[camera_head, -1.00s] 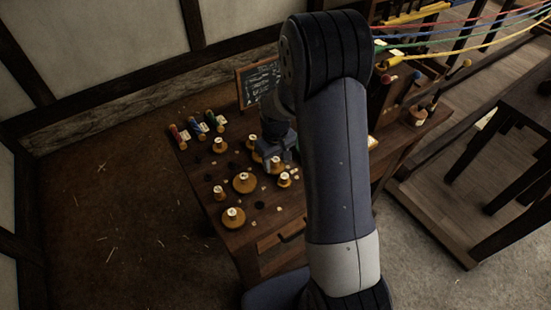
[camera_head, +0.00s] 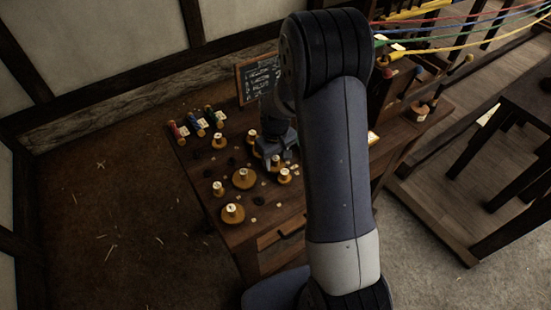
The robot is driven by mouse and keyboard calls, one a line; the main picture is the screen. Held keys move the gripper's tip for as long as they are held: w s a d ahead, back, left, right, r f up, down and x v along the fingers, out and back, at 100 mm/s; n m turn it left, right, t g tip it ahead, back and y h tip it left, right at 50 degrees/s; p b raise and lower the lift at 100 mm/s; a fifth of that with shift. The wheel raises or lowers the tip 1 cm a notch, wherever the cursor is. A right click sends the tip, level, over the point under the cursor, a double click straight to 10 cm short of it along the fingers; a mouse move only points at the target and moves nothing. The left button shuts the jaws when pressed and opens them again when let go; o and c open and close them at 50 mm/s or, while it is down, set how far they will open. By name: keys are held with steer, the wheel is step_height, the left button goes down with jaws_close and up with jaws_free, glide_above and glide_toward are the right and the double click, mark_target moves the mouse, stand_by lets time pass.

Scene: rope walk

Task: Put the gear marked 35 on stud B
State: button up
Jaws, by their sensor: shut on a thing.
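My gripper (camera_head: 279,158) is low over the wooden bench (camera_head: 258,240), partly hidden behind my arm. It is shut on a wooden gear (camera_head: 273,167) with a pale top, seen just under the fingers. I cannot tell whether this gear touches the bench. Other wooden gears with pale marked tops stand around it: a large one (camera_head: 243,180), a front one (camera_head: 232,215), a left one (camera_head: 218,191), a back-left one (camera_head: 219,142) and one to the right (camera_head: 284,177). The numbers and stud letters are too small to read, so gear 35 and stud B cannot be told apart.
Red, blue and green spools (camera_head: 198,128) lie at the bench's back left. A chalkboard (camera_head: 258,80) stands behind. Small pale tags and dark discs lie between the gears. Coloured ropes (camera_head: 460,38) stretch at upper right. My arm hides the bench's middle right.

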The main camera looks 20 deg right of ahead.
steer(key=shift+f+b, duration=0.45)
steer(key=shift+f, duration=0.05)
stand_by(0.4)
steer(key=o, duration=0.9)
steer(key=shift+o, duration=0.2)
steer(key=shift+r, duration=0.1)
steer(key=shift+r+p, duration=2.75)
steer(key=shift+r, duration=1.25)
steer(key=shift+f, duration=0.15)
